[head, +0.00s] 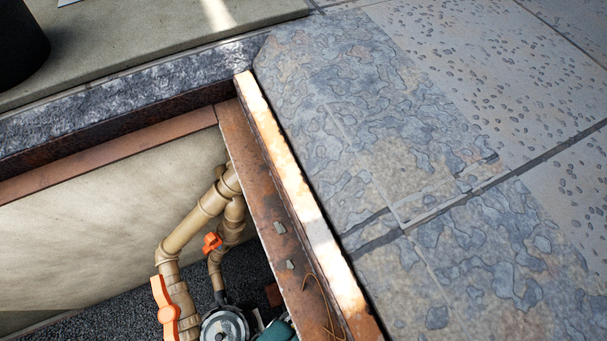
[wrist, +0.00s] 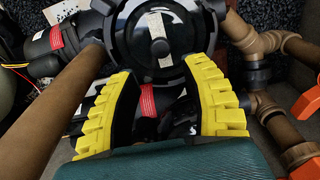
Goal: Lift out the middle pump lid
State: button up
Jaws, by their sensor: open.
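In the wrist view a round black pump lid (wrist: 158,28) with a pale label strip down it lies at the top middle, its upper edge cut off by the frame. My gripper (wrist: 157,70) is open, its two yellow ridged fingers spread below and to either side of the lid's near edge. Nothing is held between them. The height of the fingertips over the lid is hard to judge. In the head view a round grey-rimmed pump top (head: 227,326) shows at the bottom edge, partly cut off. I cannot tell whether either is the middle one.
Tan pipes (head: 200,220) with orange valve handles (head: 164,302) rise beside the pump in the pit. A brown pipe (wrist: 65,110) crosses the wrist view at left. The pit's rusty rim (head: 262,200) and stone paving (head: 400,130) bound the opening.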

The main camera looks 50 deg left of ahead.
notch_tip(320, 180, down, 6)
jog(key=b, duration=0.7)
jog(key=shift+f, duration=0.2)
jog(key=shift+f+b, duration=0.35)
jog(key=shift+f, duration=0.8)
jog(key=shift+c, duration=0.4)
grip_shut()
jog(key=shift+r, duration=0.1)
